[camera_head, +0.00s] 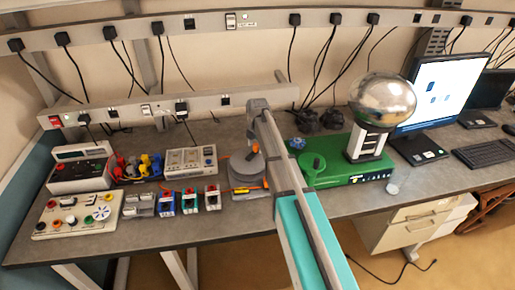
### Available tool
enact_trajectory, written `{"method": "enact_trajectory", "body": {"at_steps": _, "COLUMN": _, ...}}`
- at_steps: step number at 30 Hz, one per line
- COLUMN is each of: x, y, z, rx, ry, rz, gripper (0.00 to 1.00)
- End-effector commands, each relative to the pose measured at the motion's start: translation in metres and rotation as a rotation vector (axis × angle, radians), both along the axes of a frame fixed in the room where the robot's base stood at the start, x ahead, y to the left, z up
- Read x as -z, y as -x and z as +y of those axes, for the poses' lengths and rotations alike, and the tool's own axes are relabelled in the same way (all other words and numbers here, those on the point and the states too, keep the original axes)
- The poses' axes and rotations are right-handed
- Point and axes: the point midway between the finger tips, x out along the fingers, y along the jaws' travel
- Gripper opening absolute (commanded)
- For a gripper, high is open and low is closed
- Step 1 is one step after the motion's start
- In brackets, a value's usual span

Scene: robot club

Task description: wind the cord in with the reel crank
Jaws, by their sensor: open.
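A grey round device with an orange knob (255,148) on top, which looks like the cord reel (243,168), stands on the bench left of my arm. Orange parts show low at its front; I cannot tell whether they are cord. My arm reaches up from the bottom of the picture, and its grey end is just above and behind the reel in the picture. My gripper (254,132) is small and partly hidden there, open and seemingly empty. I cannot tell whether it touches the knob. Part of the reel's right side is hidden by my arm.
A green generator base (345,177) with a shiny metal sphere (382,100) stands right of my arm. Meters (190,160), a control panel (75,216) and several small modules (190,201) stand to the left. Monitors are at the right. Black cables hang behind from the power rail (200,22).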

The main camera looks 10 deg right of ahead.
Motion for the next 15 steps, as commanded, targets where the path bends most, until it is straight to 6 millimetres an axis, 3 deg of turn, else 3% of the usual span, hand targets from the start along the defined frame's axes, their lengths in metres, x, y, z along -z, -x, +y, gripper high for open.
{"method": "enact_trajectory", "body": {"at_steps": 8, "x": 0.0000, "y": 0.0000, "z": 0.0005, "rx": -0.001, "ry": 0.000, "rz": 0.000, "gripper": 0.69}}
{"method": "enact_trajectory", "body": {"at_steps": 15, "x": 0.0000, "y": 0.0000, "z": 0.0007, "rx": -0.001, "ry": 0.000, "rz": 0.000, "gripper": 0.24}}
